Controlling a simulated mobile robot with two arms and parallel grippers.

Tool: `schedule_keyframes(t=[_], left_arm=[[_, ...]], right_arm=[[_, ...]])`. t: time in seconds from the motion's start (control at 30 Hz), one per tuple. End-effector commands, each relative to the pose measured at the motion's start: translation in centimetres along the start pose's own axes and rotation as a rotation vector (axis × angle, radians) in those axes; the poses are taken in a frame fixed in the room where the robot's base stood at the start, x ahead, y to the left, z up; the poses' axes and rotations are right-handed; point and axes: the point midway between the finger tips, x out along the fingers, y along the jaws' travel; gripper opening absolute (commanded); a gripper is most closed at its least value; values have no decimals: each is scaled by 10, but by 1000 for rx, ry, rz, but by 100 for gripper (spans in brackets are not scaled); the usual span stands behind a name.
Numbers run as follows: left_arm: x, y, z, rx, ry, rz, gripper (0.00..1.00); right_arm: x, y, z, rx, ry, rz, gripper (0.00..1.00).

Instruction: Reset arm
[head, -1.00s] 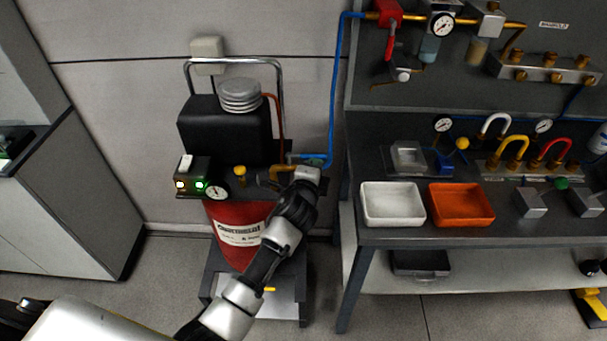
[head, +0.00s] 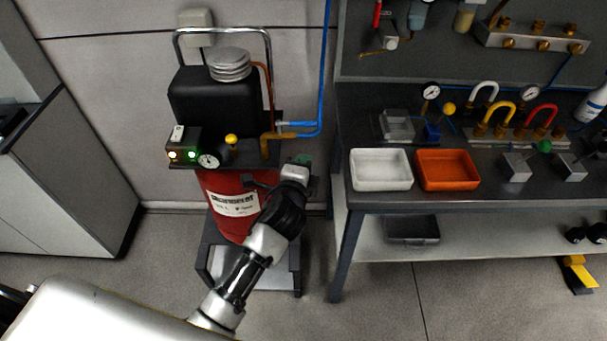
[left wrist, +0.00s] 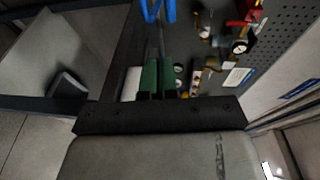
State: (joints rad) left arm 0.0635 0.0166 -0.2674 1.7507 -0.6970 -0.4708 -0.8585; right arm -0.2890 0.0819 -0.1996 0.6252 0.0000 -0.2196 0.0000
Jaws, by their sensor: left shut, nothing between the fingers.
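My left arm reaches up from the bottom of the head view to the red compressor (head: 225,180). My left gripper (head: 303,160) is shut and empty, just right of the compressor and below its brass fitting (head: 266,146) and blue hose (head: 321,90). It looks apart from them, though depth is hard to judge. In the left wrist view its green fingers (left wrist: 157,78) are together with nothing between them. Fittings and gauges show beyond them. My right gripper is not in view.
A workbench (head: 450,201) stands to the right, with a white tray (head: 381,185), an orange tray (head: 447,184) and colored hose fittings. A cabinet (head: 70,180) stands on the left. Floor is open between cabinet and compressor.

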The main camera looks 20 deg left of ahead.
Motion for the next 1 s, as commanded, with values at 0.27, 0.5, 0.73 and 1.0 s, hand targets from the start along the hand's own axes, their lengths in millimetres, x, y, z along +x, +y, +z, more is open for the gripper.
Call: schedule_keyframes(t=[0.27,0.5,0.73,1.0], left_arm=[[-30,1,-7,0,0,0,0],[-31,8,-8,-10,3,18,0],[-36,126,-5,-178,13,261,0],[-109,320,18,-520,-116,664,0]], right_arm=[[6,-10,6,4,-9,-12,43],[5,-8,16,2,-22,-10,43],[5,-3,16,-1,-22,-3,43],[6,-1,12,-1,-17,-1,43]])
